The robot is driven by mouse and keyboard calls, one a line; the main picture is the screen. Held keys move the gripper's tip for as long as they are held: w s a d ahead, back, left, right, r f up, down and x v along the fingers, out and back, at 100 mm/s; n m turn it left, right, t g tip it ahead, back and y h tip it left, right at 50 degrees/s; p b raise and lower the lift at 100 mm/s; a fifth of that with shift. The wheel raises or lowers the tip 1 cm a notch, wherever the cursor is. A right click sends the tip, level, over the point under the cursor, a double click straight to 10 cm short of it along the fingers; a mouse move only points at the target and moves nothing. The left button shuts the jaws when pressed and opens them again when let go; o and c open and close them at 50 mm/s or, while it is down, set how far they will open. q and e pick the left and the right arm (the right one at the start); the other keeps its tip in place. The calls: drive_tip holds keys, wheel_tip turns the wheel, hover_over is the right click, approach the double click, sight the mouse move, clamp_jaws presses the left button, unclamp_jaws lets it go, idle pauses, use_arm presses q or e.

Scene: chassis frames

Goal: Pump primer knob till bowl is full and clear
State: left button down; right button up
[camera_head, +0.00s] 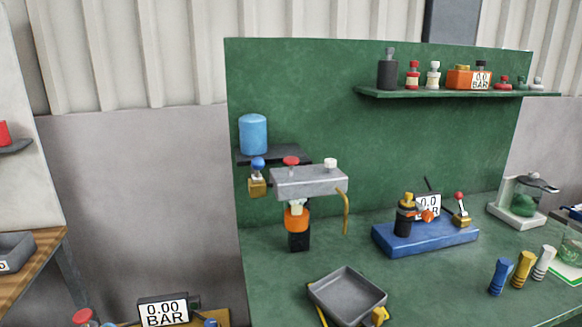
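A grey filter head (309,181) is mounted at the left of the green panel. A red knob (291,160) and a white knob (330,162) stand on its top; I cannot tell which is the primer knob. An orange and black filter part (298,217) hangs beneath it, with a dark lower end (299,242) that may be the bowl. I cannot see its fill level or clarity. A brass-coloured tube (346,212) hangs from the head's right end. Neither of my grippers is in view.
A grey tray (346,296) lies on the green bench below the filter. A blue base (425,237) with a gauge and fittings stands right of it. Blue, yellow and white cylinders (523,269) stand at right. A shelf (455,92) holds small parts. A gauge (164,313) reads 0.00 BAR.

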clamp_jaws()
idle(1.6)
